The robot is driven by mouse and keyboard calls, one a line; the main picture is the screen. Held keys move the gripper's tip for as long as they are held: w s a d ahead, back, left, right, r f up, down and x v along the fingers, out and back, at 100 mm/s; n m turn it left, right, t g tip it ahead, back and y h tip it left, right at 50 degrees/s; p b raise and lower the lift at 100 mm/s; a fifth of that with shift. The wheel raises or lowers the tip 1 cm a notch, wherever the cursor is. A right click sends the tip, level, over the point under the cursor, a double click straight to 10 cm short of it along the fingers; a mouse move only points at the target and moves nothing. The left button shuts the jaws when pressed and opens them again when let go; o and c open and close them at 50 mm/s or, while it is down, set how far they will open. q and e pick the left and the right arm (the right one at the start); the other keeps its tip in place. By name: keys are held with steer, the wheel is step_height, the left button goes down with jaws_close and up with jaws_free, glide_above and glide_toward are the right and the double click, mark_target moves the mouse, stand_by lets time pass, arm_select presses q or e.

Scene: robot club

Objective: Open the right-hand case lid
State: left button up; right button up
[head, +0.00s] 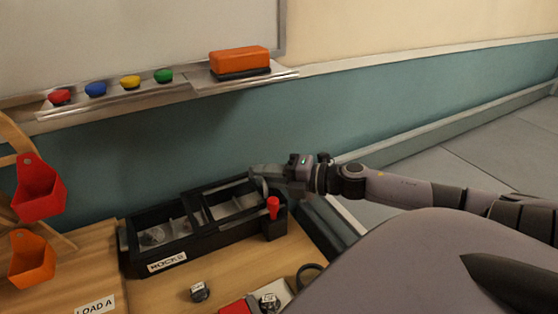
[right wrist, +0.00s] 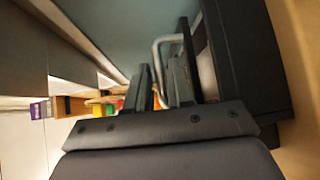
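A black case (head: 212,241) with a white "ROCKS" label stands on the wooden table against the teal wall. It has a left bay (head: 152,236) and a right bay (head: 232,204); whether clear lids cover them is hard to tell. My right gripper (head: 270,179) is at the right bay's far right end. A grey bar handle (head: 264,187) stands there, and in the right wrist view the handle (right wrist: 160,60) runs between my two close-set fingers (right wrist: 160,88). The fingers look shut on it. The lid's edges are mostly hidden. My left gripper is out of view.
A red-topped item (head: 273,207) stands at the case's front right corner. Red (head: 39,188) and orange (head: 32,258) bins hang at left. A whiteboard ledge (head: 120,103) with magnets and an orange eraser (head: 239,60) is above.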

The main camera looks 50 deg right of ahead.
steer(key=shift+v, duration=1.5)
